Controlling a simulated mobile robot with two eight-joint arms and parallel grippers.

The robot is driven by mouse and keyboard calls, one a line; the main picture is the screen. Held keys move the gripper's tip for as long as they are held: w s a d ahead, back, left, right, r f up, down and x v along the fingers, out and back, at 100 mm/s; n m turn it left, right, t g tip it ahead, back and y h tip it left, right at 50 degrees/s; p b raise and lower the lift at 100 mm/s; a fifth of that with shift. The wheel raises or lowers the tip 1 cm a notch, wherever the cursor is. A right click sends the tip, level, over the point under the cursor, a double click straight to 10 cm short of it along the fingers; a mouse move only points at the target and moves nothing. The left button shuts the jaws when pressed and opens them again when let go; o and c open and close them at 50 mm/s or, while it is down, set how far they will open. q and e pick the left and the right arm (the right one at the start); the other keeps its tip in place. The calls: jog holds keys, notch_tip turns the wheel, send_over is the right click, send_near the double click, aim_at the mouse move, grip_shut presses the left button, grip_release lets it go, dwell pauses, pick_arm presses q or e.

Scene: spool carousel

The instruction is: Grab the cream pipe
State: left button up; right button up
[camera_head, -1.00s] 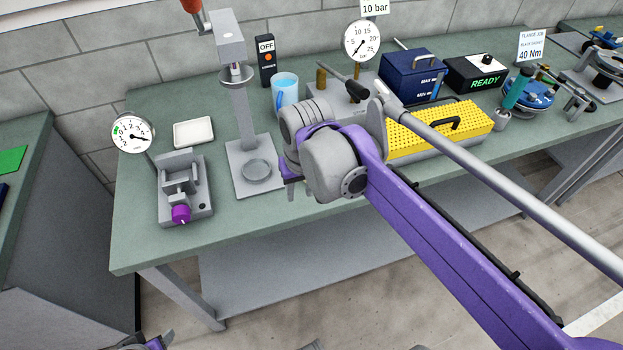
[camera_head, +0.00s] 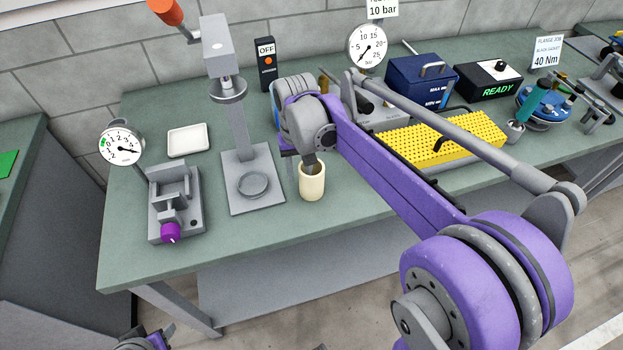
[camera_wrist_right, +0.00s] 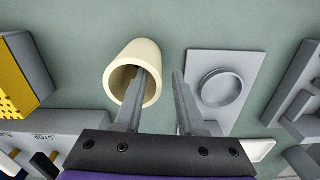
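The cream pipe (camera_head: 312,184) stands upright on the green bench, right of the grey press. In the right wrist view, the pipe (camera_wrist_right: 151,57) shows its open end. My right gripper (camera_head: 307,160) is over the pipe's top. In the wrist view, the right gripper (camera_wrist_right: 160,78) has its fingers apart. One finger overlaps the pipe's opening and the other is outside, to the right of its wall. I cannot tell whether either touches. A part of my left arm's end (camera_head: 147,342) shows at the bottom left edge; its fingers are not clear.
The press (camera_head: 238,140) stands close left of the pipe. A grey vise with a purple knob (camera_head: 170,233) and a white tray (camera_head: 187,140) are further left. A yellow perforated block (camera_head: 425,140) lies to the right. The bench front (camera_head: 240,235) is clear.

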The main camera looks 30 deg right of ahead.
jog(key=shift+d+f, duration=0.1)
jog(key=shift+f, duration=1.35)
grip_shut()
